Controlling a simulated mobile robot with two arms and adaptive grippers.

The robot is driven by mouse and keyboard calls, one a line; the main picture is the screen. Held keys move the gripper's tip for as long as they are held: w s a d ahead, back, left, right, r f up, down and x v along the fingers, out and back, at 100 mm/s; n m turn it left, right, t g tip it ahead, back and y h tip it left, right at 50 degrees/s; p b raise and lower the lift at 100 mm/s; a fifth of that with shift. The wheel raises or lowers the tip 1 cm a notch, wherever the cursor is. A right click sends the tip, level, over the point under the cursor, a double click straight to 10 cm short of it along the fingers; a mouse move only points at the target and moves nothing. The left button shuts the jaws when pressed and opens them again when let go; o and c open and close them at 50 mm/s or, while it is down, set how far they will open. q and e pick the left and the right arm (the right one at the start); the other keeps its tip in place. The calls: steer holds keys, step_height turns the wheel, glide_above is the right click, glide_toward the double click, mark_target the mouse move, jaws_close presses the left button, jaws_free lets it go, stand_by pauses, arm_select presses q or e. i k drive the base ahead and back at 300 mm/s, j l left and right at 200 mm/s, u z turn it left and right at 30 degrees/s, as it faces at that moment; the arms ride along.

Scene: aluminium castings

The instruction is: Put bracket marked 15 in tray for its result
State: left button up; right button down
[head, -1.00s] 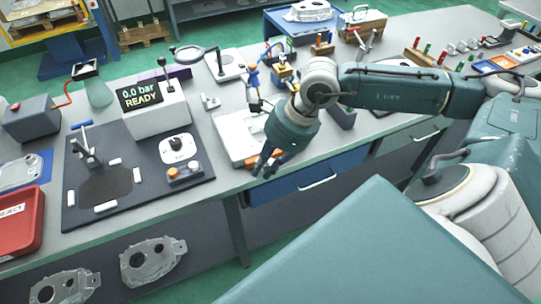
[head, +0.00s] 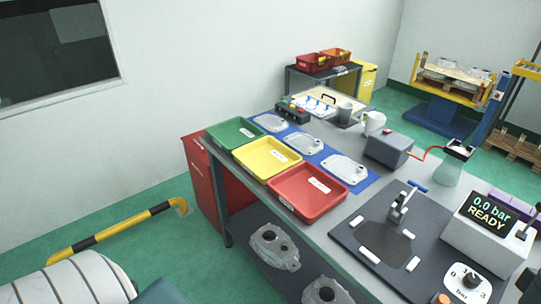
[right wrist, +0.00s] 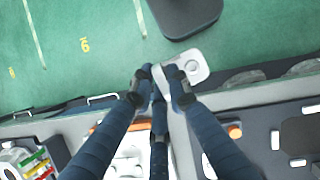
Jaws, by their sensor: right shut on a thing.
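My right gripper (right wrist: 162,82) shows in the right wrist view, shut on a small pale grey bracket (right wrist: 195,66) with a round hole. It holds the bracket past the bench's front edge, with green floor behind it. No number can be read on the bracket. In the head view, a green tray (head: 213,138), a yellow tray (head: 242,157) and a red tray (head: 279,194) stand in a row on the bench's left side. All three look empty, and their labels are too small to read. My left gripper is not in view.
A blue mat (head: 362,184) with flat castings lies behind the trays. A dark fixture plate (head: 345,233) with a clamp and a display (head: 489,207) reading "0.0 bar READY" stand to the right. Larger castings (head: 275,246) lie on the lower shelf. A yellow-black floor rail (head: 125,228) is at left.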

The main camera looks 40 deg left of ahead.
mark_target(256, 158)
steer(key=i+j+u, duration=0.25)
steer(key=i, duration=0.25)
steer(key=i+j+u, duration=0.2)
steer(key=i, duration=0.3)
steer(key=j+u, duration=0.1)
steer(key=u, duration=1.75)
